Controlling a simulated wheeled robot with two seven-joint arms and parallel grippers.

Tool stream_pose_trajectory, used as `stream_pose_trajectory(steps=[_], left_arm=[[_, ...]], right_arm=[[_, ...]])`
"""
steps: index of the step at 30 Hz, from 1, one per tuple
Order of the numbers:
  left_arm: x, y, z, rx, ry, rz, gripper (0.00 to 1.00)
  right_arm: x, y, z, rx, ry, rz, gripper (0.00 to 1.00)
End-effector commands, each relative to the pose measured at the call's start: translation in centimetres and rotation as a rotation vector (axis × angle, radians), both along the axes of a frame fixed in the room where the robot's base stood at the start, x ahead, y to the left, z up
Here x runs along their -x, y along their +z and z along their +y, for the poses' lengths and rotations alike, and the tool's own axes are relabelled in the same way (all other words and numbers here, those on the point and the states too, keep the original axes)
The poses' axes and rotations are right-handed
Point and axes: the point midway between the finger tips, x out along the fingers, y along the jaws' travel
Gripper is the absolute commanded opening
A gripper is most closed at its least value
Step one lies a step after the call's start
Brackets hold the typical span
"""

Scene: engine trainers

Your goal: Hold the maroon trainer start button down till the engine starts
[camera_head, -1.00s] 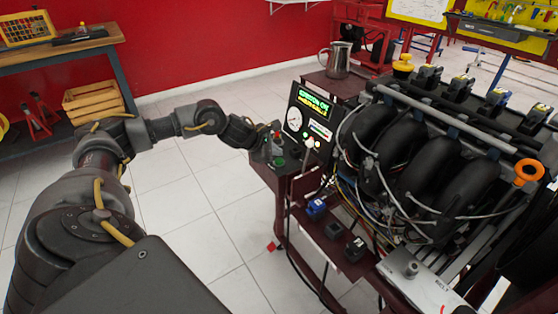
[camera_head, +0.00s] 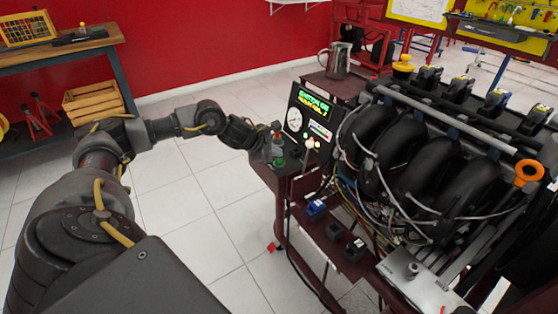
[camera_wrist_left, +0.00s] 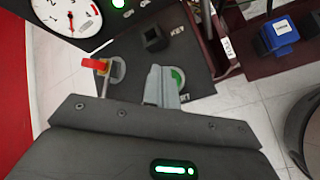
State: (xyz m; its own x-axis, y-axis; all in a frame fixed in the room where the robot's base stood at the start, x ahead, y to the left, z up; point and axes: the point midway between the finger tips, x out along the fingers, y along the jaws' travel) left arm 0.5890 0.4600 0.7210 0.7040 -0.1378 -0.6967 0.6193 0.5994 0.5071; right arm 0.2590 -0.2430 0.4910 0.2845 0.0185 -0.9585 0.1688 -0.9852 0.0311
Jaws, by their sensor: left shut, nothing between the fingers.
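The maroon trainer (camera_head: 266,171) carries a dark control panel with a green round start button (camera_head: 279,162). In the left wrist view the green button (camera_wrist_left: 178,77) shows beside and partly behind my closed fingers, above a partly covered label. My left gripper (camera_wrist_left: 162,80) is shut and empty, its fingertips over the button's left part. In the head view my left gripper (camera_head: 268,150) is at the panel from the left. I cannot tell whether the fingertips press the button. The trainer's display (camera_head: 313,103) is lit with green and yellow text. My right gripper is not in view.
A red toggle switch (camera_wrist_left: 95,64) stands left of the fingers, and a black key knob (camera_wrist_left: 154,39) sits above them. A white dial gauge (camera_head: 295,119) is on the upright panel. The engine (camera_head: 415,165) fills the right. Tiled floor left of the trainer is clear.

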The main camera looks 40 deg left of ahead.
Motion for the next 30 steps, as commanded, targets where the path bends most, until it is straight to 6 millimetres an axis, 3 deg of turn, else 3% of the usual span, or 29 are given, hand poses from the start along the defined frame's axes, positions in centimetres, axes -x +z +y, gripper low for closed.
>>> stream_pose_trajectory(steps=[20, 30], left_arm=[[0.0, 0.0, 0.0, 0.000, 0.000, 0.000, 0.00], [0.0, -0.9, 0.0, 0.000, 0.000, 0.000, 0.00]], right_arm=[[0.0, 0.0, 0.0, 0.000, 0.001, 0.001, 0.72], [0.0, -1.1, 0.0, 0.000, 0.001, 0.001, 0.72]])
